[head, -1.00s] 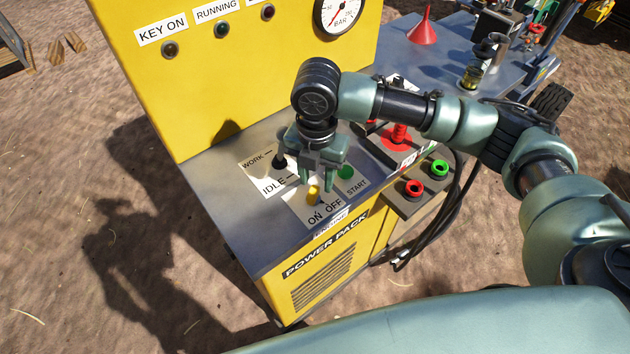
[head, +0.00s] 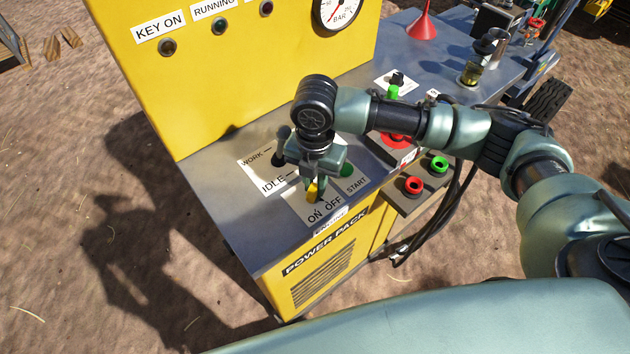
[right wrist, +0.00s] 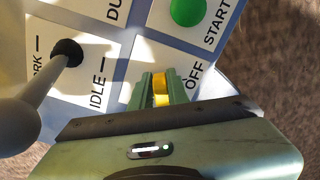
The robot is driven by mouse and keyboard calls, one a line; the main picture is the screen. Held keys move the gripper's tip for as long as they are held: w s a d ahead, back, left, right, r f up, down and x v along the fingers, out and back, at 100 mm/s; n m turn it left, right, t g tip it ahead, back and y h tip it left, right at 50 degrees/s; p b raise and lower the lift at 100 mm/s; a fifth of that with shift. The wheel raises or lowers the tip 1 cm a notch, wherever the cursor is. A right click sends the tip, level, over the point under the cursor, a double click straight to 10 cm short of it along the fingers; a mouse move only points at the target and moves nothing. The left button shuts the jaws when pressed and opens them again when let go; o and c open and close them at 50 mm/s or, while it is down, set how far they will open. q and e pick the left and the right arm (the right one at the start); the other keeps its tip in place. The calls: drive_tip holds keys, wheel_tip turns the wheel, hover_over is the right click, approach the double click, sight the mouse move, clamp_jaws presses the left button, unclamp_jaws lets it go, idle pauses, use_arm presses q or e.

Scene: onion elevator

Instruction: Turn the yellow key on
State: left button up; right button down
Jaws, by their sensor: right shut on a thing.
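The yellow key (head: 312,191) stands on the ON/OFF plate of the power pack's top panel. In the right wrist view the key (right wrist: 161,88) shows between the two green fingers. My right gripper (head: 316,188) points down and is shut on the key. In the right wrist view the gripper (right wrist: 160,92) has one finger on each side of the key. The key's lower part and its exact angle are partly hidden by the fingers. The KEY ON lamp (head: 167,47) on the yellow upright panel looks dark. My left gripper is not in view.
A black-knobbed lever (right wrist: 68,52) stands close beside my right gripper, at the WORK/IDLE plate. The green START button (right wrist: 188,10) is just beyond the key. Red and green fittings (head: 413,186) stick out at the right edge. A red funnel (head: 424,25) stands farther back.

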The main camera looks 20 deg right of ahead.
drive_tip(key=shift+r+m+p, duration=0.2)
drive_tip(key=shift+m+p, duration=0.1)
drive_tip(key=shift+p, duration=0.3)
drive_tip(key=m+p, duration=0.2)
drive_tip(key=p, duration=0.2)
drive_tip(key=m+p, duration=0.3)
drive_tip(key=s+m+p, duration=0.1)
drive_tip(key=m+p, duration=0.2)
drive_tip(key=p, duration=0.1)
drive_tip(key=shift+d+r+p, duration=0.15)
drive_tip(key=shift+p, duration=0.2)
drive_tip(key=shift+s+f+m+p, duration=0.1)
drive_tip(key=shift+f+m+p, duration=0.05)
drive_tip(key=shift+m+p, duration=0.7)
drive_tip(key=shift+f+m+p, duration=0.1)
drive_tip(key=shift+m+p, duration=0.6)
drive_tip(key=shift+m, duration=0.15)
drive_tip(key=c, duration=1.4)
unclamp_jaws()
drive_tip(key=shift+o, duration=0.2)
wheel_tip(320, 180, up, 8)
drive_tip(key=b, duration=0.1)
